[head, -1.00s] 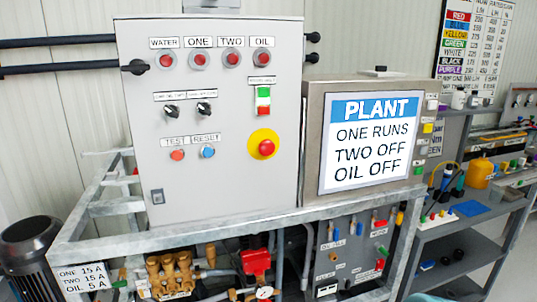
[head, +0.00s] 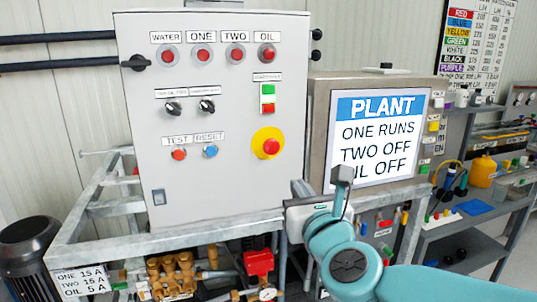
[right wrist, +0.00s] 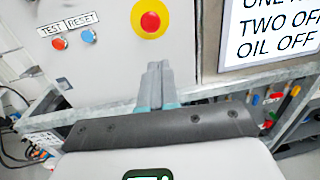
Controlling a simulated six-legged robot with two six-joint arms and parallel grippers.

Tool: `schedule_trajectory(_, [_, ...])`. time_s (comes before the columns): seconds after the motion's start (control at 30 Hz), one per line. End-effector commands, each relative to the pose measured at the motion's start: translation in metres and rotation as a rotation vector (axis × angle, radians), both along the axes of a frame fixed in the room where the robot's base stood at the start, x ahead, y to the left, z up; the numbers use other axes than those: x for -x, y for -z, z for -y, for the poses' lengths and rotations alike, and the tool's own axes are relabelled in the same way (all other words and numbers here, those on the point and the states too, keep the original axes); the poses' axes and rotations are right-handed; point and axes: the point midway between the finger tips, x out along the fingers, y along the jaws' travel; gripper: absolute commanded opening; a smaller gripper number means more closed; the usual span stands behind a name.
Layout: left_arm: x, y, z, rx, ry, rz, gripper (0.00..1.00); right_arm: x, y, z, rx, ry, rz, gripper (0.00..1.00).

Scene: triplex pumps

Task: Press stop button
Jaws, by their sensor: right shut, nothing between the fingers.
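A red mushroom button on a yellow round plate (head: 270,146) is low on the right side of the grey control cabinet. It also shows at the top of the right wrist view (right wrist: 150,20). My left gripper is out of view.
A red TEST button (head: 179,155) and blue RESET button (head: 210,151) are left of the mushroom button. A PLANT sign (head: 378,135) stands right of the cabinet. A grey frame rail (head: 170,235) runs below. Shelves (head: 470,240) stand at the right.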

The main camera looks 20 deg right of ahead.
Motion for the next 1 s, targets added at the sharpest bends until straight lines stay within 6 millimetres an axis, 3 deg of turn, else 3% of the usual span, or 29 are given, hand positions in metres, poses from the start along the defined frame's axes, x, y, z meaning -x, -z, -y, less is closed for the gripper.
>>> schedule_trajectory(0.1, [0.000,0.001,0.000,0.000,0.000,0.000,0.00,0.013,-0.018,-0.007,-0.011,-0.024,0.041,0.00])
schedule_trajectory(0.53, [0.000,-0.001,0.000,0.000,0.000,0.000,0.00,0.007,-0.018,-0.012,-0.007,-0.034,0.038,0.00])
schedule_trajectory(0.67, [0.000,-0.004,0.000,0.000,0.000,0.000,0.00,-0.010,-0.018,-0.012,-0.005,-0.034,0.035,0.00])
schedule_trajectory(1.0, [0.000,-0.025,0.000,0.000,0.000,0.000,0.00,-0.083,-0.023,-0.009,-0.005,-0.034,0.035,0.00])
